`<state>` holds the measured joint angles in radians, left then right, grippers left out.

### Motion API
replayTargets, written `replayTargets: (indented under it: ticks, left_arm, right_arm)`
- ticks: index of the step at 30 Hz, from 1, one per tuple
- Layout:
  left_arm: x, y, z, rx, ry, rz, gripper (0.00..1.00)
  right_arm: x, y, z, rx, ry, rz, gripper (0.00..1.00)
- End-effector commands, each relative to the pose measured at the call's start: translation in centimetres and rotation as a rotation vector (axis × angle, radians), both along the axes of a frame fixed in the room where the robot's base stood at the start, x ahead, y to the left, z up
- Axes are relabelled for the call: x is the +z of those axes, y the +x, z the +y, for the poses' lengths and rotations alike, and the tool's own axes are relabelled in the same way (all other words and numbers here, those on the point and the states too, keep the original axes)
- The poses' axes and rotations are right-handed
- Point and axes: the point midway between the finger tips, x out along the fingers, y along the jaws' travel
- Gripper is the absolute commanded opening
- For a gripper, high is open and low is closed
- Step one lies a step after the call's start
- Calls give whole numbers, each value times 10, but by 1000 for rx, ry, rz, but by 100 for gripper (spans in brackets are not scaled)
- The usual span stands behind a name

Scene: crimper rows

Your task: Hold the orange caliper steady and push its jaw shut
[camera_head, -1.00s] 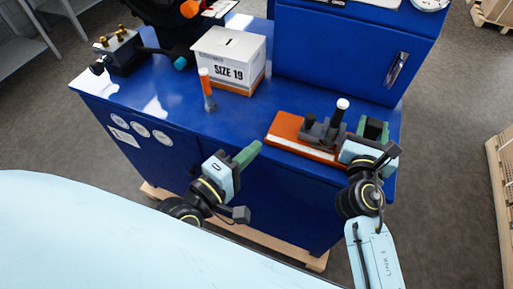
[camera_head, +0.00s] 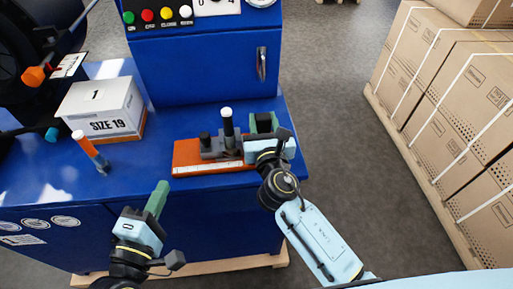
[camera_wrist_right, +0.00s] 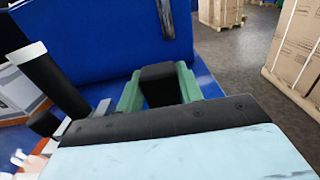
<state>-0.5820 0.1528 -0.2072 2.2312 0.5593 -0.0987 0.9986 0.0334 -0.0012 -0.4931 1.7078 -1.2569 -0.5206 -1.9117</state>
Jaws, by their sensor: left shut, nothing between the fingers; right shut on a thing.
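The orange caliper (camera_head: 186,158) lies on the blue bench, with a white scale strip along its front edge. Its grey sliding jaw (camera_head: 214,148) carries a dark post with a white cap (camera_head: 227,112); the post also shows in the right wrist view (camera_wrist_right: 55,84). My right gripper (camera_head: 264,122) is shut on a dark block at the caliper's right end. In the right wrist view its green fingers flank this block (camera_wrist_right: 160,85). My left gripper (camera_head: 161,187) is shut and empty, in front of the caliper's left end and apart from it. The right hand hides part of the caliper.
The blue bench (camera_head: 40,180) has a white SIZE 19 box (camera_head: 100,105) and an orange-handled tool (camera_head: 88,148) left of the caliper. A blue cabinet (camera_head: 200,70) rises behind. Stacked cartons (camera_head: 450,130) stand on the floor at right.

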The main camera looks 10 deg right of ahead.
Motion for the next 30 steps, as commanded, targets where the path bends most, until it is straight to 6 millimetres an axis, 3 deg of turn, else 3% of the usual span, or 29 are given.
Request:
replayTargets:
  ticks: [7, 8, 14, 23, 30]
  left_arm:
    - [0, 0, 0, 0, 0, 0, 0]
    - [0, 0, 0, 0, 0, 0, 0]
    - [0, 0, 0, 0, 0, 0, 0]
    - [0, 0, 0, 0, 0, 0, 0]
    - [0, 0, 0, 0, 0, 0, 0]
  right_arm:
    - [0, 0, -1, -3, -2, -1, 9]
    - [0, 0, -1, -3, -2, -1, 38]
    - [0, 0, -1, -2, -1, -1, 62]
    - [0, -2, 0, 0, -1, 0, 62]
    - [-1, -39, 0, 1, -1, 3, 62]
